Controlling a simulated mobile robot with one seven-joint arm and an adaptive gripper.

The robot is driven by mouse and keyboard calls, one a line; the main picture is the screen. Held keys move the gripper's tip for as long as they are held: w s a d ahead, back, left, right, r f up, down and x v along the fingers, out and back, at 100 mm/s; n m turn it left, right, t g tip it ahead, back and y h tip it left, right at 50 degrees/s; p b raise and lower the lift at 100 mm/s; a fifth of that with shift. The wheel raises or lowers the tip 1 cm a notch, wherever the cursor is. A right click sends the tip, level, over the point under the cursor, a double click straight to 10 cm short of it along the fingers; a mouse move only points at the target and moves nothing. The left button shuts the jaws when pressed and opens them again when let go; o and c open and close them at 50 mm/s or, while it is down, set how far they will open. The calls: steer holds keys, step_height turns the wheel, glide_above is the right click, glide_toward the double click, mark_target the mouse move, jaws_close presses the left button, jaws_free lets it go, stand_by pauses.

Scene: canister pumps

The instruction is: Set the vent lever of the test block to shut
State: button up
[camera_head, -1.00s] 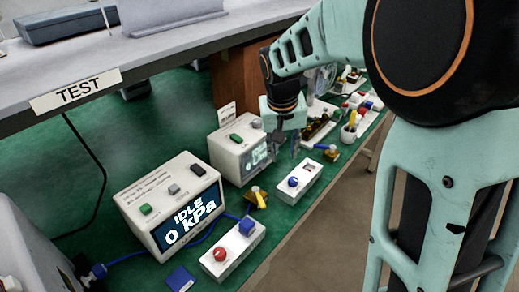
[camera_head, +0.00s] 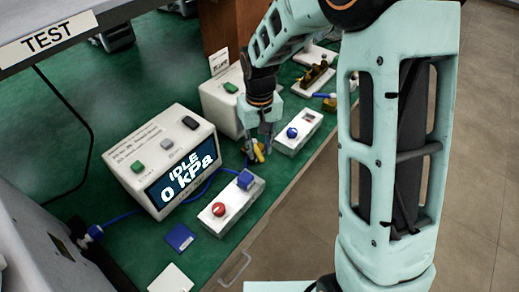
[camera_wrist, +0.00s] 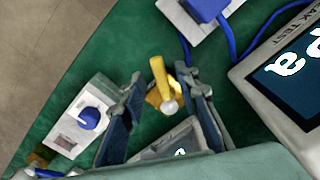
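A yellow lever (camera_head: 259,152) on a small brass block stands on the green bench between the two display boxes and the white blocks. I take it for the vent lever. In the wrist view, the lever (camera_wrist: 160,77) points up in the picture from the brass block (camera_wrist: 153,98), with a pale round cap at its lower end. My gripper (camera_wrist: 161,76) is open, one finger on each side of the lever, with visible gaps. In the head view, my gripper (camera_head: 256,148) is low over the block and partly hides it. I cannot tell whether a finger touches it.
A display box (camera_head: 165,160) reading "IDLE 0 kPa" is at the left. A white block (camera_head: 233,204) with a red knob and blue plug is in front. Another white block (camera_head: 298,132) with a blue knob is close on the right. A blue hose (camera_head: 205,186) runs nearby.

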steer(key=shift+f, duration=0.55)
jaws_close()
